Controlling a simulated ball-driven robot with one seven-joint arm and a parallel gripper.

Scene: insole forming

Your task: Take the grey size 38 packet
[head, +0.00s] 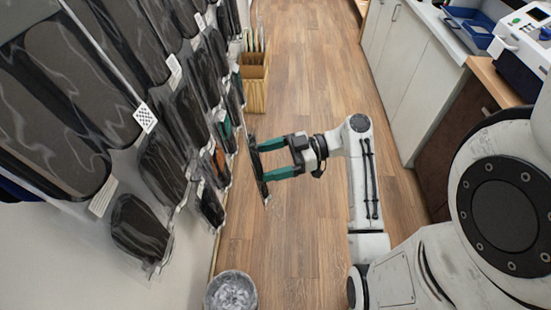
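My gripper (263,160) is near the middle of the head view, with its two teal fingers spread apart and pointing left towards the packet wall. A thin dark packet (263,190) is seen almost edge-on at the fingertips. It stands clear of the wall, out over the floor, and seems to be held across its width. Its size mark cannot be read, and its face is turned away from me. Many dark and grey packets (142,228) hang on the wall at the left. No size number on their labels is legible.
A wooden box (255,92) stands at the far end of the wall. A grey bin (231,291) is on the floor at the bottom. White cabinets (410,75) with a blue tray (470,25) and a white machine (523,35) line the right. The wooden floor between is clear.

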